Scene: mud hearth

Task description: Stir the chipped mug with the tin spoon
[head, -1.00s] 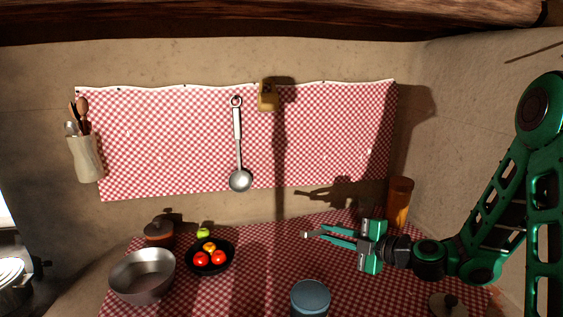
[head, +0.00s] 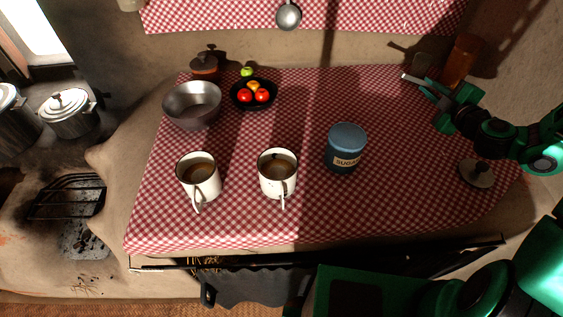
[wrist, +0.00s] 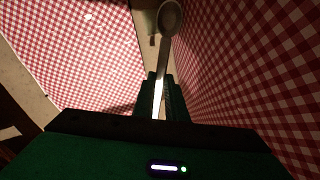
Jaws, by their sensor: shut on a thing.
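Two white enamel mugs with dark rims and brown liquid inside stand upright on the table: a left mug (head: 199,184) and a right mug (head: 277,183). A dark spot shows inside the right mug near its rim; I cannot tell surely which mug is chipped. My gripper (head: 428,87) is at the right rear, well apart from both mugs. It is shut on the tin spoon (head: 411,79). In the wrist view the spoon (wrist: 164,48) runs out from between the fingers (wrist: 161,78), bowl at the far end. The mugs are not visible there.
A blue sugar tin (head: 346,151) stands between the right mug and my arm. An orange jar (head: 461,58) is behind my gripper; a knobbed lid (head: 477,174) is below it. A metal bowl (head: 193,107) and a black fruit dish (head: 254,95) are at the back left.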

